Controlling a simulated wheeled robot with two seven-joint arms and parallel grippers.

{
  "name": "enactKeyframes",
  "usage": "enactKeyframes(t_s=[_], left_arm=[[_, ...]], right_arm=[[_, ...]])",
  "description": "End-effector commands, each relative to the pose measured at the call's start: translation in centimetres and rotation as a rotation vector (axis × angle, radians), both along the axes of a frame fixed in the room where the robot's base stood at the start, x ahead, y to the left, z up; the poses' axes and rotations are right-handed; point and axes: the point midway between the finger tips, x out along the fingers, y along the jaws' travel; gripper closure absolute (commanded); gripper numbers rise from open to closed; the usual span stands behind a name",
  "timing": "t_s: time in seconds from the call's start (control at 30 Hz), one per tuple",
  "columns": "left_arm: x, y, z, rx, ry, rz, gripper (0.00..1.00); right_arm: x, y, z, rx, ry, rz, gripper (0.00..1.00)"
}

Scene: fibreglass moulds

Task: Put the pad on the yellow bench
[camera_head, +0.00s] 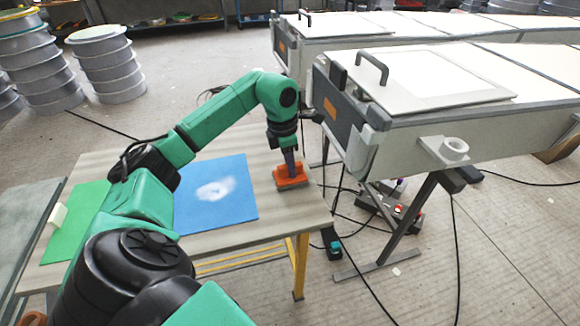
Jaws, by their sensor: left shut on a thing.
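The pad (291,182) looks like a small orange block with a darker reddish base. It is at the right end of the bench (262,228), which has a pale wood top and yellow legs. My left gripper (290,168) points down from above and is shut on the pad. The pad is over the bench top, right of the blue mat; I cannot tell if its underside touches the wood. My right gripper is not in view.
A blue mat (240,203) with a white powdery patch and a green mat (85,205) with a cream block (58,216) lie on the bench. A long white mould (450,120) stands close on the right. Cables cross the floor.

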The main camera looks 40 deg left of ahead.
Motion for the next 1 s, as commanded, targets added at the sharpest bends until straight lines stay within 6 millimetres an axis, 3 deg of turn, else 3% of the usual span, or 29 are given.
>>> enactKeyframes(t_s=[0.07,0.37,0.4,0.47,0.83,1.0], left_arm=[[0.0,0.0,-0.9,0.000,0.000,0.000,1.00],[0.0,0.0,-1.2,0.000,-0.001,0.000,1.00],[0.0,0.0,-1.2,0.000,-0.001,0.000,0.66],[0.0,0.0,-1.1,0.000,-0.001,0.000,0.43],[0.0,0.0,-0.6,0.001,-0.003,-0.001,0.43],[-0.2,0.3,2.9,0.003,-0.007,0.000,0.43]], right_arm=[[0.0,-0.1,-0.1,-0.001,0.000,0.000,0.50],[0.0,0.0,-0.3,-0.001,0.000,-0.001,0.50],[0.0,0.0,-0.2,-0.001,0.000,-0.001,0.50],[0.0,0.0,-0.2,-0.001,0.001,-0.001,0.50],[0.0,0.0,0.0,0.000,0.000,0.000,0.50],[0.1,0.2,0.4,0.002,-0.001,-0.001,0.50]])
